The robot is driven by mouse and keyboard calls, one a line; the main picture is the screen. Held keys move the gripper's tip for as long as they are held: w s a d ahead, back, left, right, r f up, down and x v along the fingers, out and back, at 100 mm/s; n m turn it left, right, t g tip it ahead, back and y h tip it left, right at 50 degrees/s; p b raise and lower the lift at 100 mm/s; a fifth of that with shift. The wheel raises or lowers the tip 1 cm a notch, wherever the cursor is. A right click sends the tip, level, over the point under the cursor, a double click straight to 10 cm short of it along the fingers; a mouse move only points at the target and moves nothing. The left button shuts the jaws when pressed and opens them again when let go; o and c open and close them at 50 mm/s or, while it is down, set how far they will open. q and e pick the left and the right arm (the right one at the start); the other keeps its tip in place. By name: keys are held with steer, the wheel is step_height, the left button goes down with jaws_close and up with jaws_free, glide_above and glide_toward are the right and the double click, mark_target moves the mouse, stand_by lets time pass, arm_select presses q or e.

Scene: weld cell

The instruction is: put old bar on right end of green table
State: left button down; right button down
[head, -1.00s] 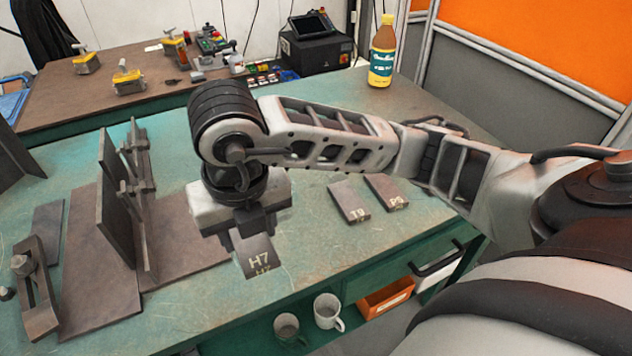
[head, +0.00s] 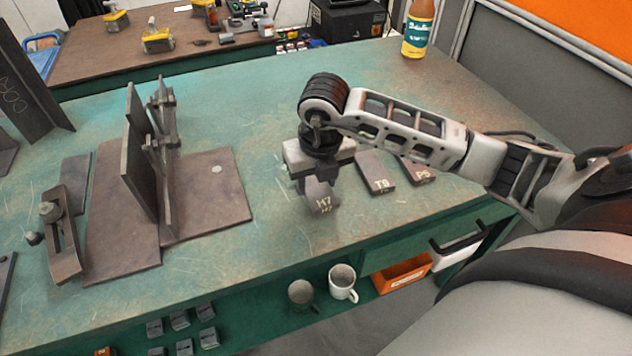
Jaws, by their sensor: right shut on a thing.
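My right gripper (head: 317,186) is shut on a dark grey bar marked H7 (head: 322,197), whose marked end hangs down below the jaws. The bar is over the green table (head: 240,115), near its front edge; I cannot tell if it touches the top. Two similar bars, one marked T9 (head: 377,175) and one marked P5 (head: 420,171), lie side by side on the table just right of the gripper. Which bar is the old one is not readable from the marks. My left gripper is not in view.
Upright steel plates (head: 140,150) stand on a brown base plate (head: 215,195) at left. A bottle (head: 417,30) stands at the table's back right. Mugs (head: 342,283) and an orange bin (head: 402,273) sit below the front edge. The table's middle is clear.

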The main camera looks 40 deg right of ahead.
mark_target(319, 193)
steer(key=shift+f, duration=0.65)
steer(key=shift+f, duration=0.15)
steer(key=c, duration=0.7)
jaws_free()
steer(key=r, duration=0.4)
steer(key=s+r, duration=0.1)
steer(key=r, duration=0.7)
steer(key=shift+s+a+r, duration=0.1)
steer(key=shift+s+a, duration=0.2)
steer(key=shift+s, duration=0.1)
